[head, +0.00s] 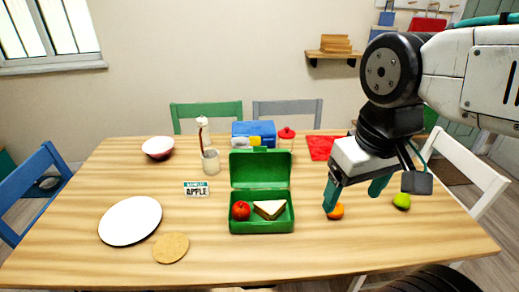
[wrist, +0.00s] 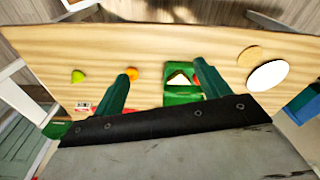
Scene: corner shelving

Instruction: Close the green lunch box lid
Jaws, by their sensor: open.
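The green lunch box (head: 262,228) stands in the middle of the wooden table. Its lid (head: 260,169) is raised upright at the back, so the box is open. A red apple (head: 241,210) and a sandwich (head: 270,209) lie inside. The box also shows in the wrist view (wrist: 182,92), partly covered by a finger. My gripper (head: 356,192) is open and empty, to the right of the box and apart from it. In the wrist view its two teal fingers (wrist: 160,86) are spread wide.
An orange (head: 336,211) lies near my gripper, with a green pear (head: 402,201) farther right. A blue lunch box (head: 253,131), jar (head: 211,163) and red cloth (head: 320,148) are behind. A card (head: 196,189), white plate (head: 130,221) and round board (head: 171,247) lie left. The table's front is clear.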

